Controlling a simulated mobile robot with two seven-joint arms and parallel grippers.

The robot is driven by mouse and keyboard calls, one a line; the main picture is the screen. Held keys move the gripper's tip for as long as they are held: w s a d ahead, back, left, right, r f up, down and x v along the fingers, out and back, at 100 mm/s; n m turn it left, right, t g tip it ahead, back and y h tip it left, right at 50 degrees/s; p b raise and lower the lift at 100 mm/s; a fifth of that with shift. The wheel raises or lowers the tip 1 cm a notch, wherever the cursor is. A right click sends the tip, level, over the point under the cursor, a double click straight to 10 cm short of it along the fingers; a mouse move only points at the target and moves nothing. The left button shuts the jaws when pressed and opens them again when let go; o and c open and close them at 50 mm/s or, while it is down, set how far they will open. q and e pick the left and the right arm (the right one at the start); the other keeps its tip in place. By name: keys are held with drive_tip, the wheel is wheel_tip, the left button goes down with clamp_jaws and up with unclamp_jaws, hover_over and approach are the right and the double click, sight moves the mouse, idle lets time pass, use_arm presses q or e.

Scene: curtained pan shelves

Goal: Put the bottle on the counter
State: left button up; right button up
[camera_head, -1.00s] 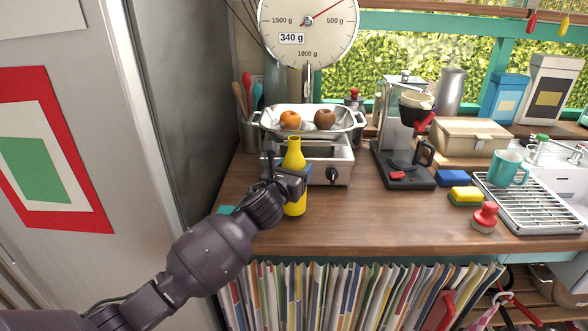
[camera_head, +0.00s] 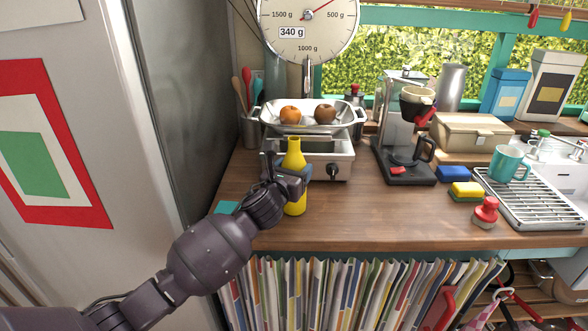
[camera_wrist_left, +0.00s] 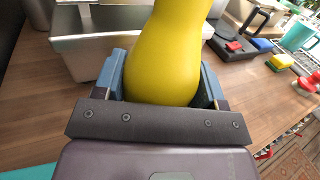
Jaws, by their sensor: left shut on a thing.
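A yellow bottle (camera_head: 293,158) stands upright at the left part of the wooden counter (camera_head: 340,215), in front of the scale. My left gripper (camera_head: 290,180) is shut on the bottle around its middle. In the left wrist view the yellow bottle (camera_wrist_left: 168,60) fills the space between the two blue fingers of my left gripper (camera_wrist_left: 160,85). Its base appears at or very near the counter top; I cannot tell if it touches. My right gripper is not in view.
Behind the bottle is a scale with a metal tray (camera_head: 312,118) holding two fruits. A coffee maker (camera_head: 405,140), sponges (camera_head: 466,190), a red-topped container (camera_head: 486,212) and a dish rack (camera_head: 530,200) are to the right. The counter's middle front is clear.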

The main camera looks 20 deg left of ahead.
use_arm(q)
drive_tip(key=o, duration=1.3)
drive_tip(key=s, duration=0.7)
drive_tip(key=s+a, duration=0.1)
drive_tip(key=s, duration=0.2)
drive_tip(key=shift+s+a, duration=0.1)
drive_tip(key=shift+s, duration=0.3)
clamp_jaws()
idle(0.3)
idle(0.4)
